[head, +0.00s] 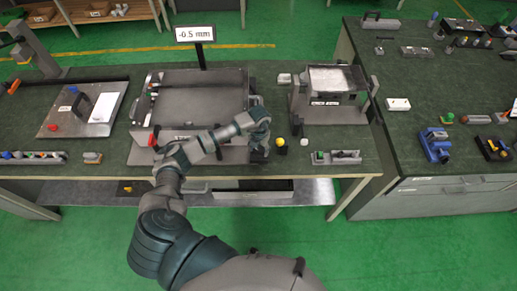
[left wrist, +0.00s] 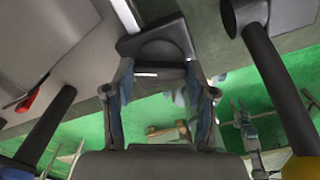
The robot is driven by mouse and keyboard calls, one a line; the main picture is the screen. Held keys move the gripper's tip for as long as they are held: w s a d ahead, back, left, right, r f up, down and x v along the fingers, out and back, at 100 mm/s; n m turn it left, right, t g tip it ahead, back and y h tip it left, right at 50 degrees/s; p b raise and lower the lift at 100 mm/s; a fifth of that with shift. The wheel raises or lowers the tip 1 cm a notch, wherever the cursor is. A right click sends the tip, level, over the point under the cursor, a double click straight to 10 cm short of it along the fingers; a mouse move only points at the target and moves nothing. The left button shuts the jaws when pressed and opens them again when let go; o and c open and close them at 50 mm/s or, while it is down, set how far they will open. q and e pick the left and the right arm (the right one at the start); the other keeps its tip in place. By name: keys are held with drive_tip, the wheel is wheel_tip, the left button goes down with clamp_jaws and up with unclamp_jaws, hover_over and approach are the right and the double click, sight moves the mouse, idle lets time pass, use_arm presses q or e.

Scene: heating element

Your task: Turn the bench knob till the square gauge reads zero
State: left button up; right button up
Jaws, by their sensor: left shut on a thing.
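A white sign (head: 195,33) on a black post behind the grey bench device (head: 205,95) reads -0.5 mm. My left arm reaches up from the bottom of the head view to the front right corner of that device. My left gripper (head: 262,150) is there, and the arm hides most of what it holds. My right gripper is not in view.
A yellow ball-topped handle (head: 281,142) stands just right of my left gripper. A grey boxed device (head: 333,95) stands further right. A red-tipped lever (head: 153,141) is at the device's left front. A plate with a black handle (head: 85,108) lies left.

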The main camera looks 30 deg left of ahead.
sight(259, 149)
use_arm(q)
drive_tip(key=shift+w+r+n, duration=0.3)
drive_tip(key=shift+n, duration=0.6)
drive_tip(key=shift+a, duration=0.1)
drive_tip(key=o, duration=1.1)
drive_tip(key=shift+o, duration=0.3)
drive_tip(key=shift+f, duration=0.2)
drive_tip(key=shift+s, duration=0.1)
drive_tip(key=shift+r, duration=0.25)
wheel_tip(259, 149, up, 11)
drive_tip(key=shift+r, duration=0.15)
